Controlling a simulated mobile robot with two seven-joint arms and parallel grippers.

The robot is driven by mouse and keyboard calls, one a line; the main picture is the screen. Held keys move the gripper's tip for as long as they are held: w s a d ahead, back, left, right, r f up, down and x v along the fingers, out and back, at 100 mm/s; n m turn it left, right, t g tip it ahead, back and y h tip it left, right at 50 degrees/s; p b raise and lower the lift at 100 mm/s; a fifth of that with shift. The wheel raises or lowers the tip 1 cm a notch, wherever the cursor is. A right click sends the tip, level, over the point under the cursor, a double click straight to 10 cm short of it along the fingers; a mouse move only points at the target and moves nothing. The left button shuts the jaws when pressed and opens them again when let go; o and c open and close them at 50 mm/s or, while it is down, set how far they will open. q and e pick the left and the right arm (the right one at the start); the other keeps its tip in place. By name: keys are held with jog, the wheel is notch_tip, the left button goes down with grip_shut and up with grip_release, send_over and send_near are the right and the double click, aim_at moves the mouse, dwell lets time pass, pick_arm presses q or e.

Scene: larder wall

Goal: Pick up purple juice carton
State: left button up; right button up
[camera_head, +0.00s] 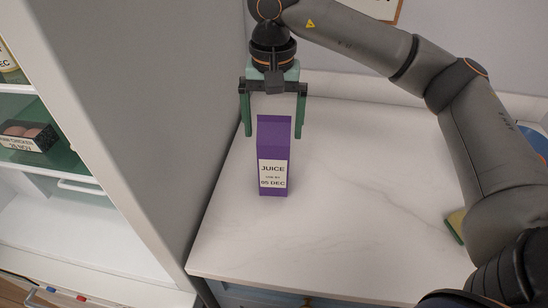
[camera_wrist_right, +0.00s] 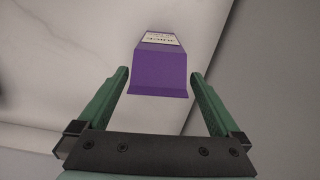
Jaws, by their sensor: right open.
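The purple juice carton (camera_head: 273,145) stands upright on the white counter, its label facing the head camera. My right gripper (camera_head: 273,130) points down from above and behind the carton, its two green fingers spread wider than the carton. In the right wrist view the carton (camera_wrist_right: 160,70) lies ahead of the open fingertips (camera_wrist_right: 160,73), roughly centred between them. I see no finger touching the carton. My left gripper is in neither view.
The white marble counter (camera_head: 345,190) is clear around the carton. A tall grey panel (camera_head: 140,110) and an open fridge with shelves stand at the left. A yellow-green item (camera_head: 454,225) lies at the right, partly hidden by my right arm.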

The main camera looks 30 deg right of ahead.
aim_at(274, 155)
notch_tip(274, 155, down, 4)
jog(key=shift+d+r, duration=0.1)
jog(key=shift+r, duration=0.15)
jog(key=shift+r, duration=0.1)
grip_shut()
dwell(0.6)
